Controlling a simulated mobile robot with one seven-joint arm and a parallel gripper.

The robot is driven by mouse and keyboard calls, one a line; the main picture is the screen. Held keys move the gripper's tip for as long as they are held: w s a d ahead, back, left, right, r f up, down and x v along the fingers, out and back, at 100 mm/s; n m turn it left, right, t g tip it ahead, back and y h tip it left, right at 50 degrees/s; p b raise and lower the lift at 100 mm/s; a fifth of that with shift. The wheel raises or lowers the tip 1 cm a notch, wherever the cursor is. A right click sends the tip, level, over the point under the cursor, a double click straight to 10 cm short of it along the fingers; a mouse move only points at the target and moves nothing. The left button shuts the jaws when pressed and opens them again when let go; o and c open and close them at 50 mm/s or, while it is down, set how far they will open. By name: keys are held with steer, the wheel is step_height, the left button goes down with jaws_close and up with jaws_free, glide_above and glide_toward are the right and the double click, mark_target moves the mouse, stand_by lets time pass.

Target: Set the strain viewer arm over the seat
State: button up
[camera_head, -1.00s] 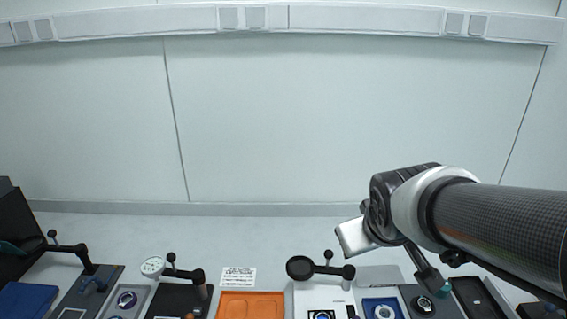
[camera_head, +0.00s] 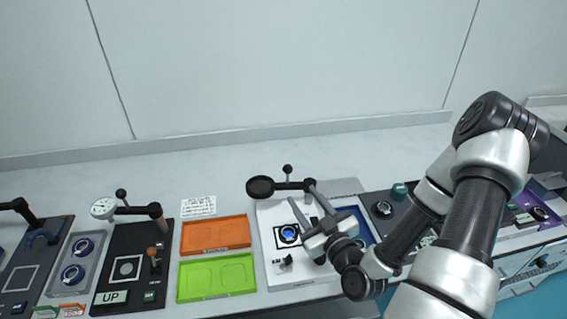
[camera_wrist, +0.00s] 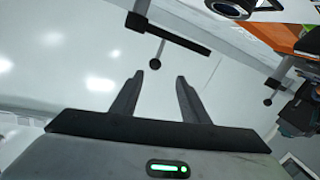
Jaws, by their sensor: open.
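The strain viewer, as I take it, is a white base (camera_head: 265,262) with a swing arm (camera_head: 296,186). The arm carries a dark round disc (camera_head: 260,187) at its left end and a ball knob (camera_head: 288,169) standing up from it. The disc is behind the seat (camera_head: 288,234), which holds a blue-rimmed round part, not over it. My gripper (camera_head: 303,196) is open and empty, near the arm. In the wrist view my gripper (camera_wrist: 159,77) faces the knob (camera_wrist: 155,63), which appears just beyond the fingertips; contact cannot be told. The dark bar (camera_wrist: 185,40) lies behind it.
Orange (camera_head: 216,234) and green (camera_head: 216,277) trays lie left of the base. Further left, a black station has a dial gauge (camera_head: 103,208) on an arm and an UP label. A blue tray (camera_head: 360,222) and a dark station (camera_head: 384,209) are at the right. A wall closes the back.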

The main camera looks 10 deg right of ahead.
steer(key=d+b+x, duration=0.1)
steer(key=b+x, duration=1.2)
steer(key=x, duration=0.4)
steer(key=shift+r+m+t+h, duration=0.3)
steer(key=shift+r+m, duration=0.1)
steer(key=shift+r, duration=0.15)
steer(key=shift+w, duration=0.15)
steer(key=shift+c, duration=0.3)
jaws_close()
